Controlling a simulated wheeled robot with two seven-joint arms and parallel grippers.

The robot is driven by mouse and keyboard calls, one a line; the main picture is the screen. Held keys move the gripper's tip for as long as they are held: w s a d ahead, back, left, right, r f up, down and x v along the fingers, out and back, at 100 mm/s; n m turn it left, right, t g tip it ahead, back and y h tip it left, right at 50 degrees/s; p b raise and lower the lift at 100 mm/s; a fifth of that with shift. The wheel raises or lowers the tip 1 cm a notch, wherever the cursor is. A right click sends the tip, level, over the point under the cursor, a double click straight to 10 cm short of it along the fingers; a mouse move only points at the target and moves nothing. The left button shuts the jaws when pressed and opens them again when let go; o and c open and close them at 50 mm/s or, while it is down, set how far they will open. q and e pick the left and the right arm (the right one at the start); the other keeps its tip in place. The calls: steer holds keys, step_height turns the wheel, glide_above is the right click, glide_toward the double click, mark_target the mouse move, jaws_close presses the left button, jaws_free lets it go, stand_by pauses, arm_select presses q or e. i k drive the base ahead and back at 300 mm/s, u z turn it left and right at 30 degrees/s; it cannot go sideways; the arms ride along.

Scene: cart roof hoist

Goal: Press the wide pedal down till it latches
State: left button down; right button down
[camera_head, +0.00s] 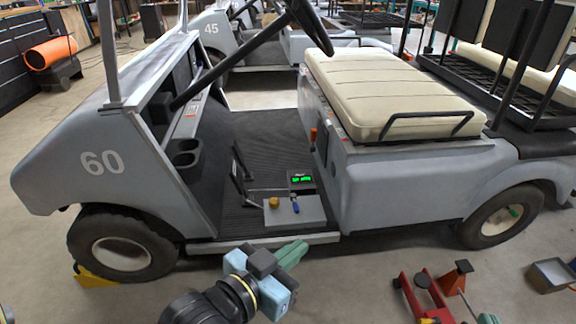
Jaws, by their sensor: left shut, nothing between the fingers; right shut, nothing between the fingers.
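Dark pedals on thin arms stand on the black ribbed floor of the grey cart (102,162) numbered 60. One pedal (238,172) hangs near the dash side; a lower one (250,200) lies close to the grey box. Which is the wide pedal, and whether it is latched, I cannot tell at this size. My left gripper (294,252), pale blue with green fingers, is shut and empty. It appears just outside the cart's sill, apart from the pedals. Of my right gripper, what seems to be a green fingertip (488,319) shows at the bottom edge, shut and away from the cart.
The steering column (225,68) crosses above. The sill (325,238) edges the opening. A red jack (413,292) and stand (456,277) are at right.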

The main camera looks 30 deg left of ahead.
mark_target(235, 174)
steer(key=u, duration=0.1)
steer(key=i, duration=0.9)
steer(key=u, duration=0.45)
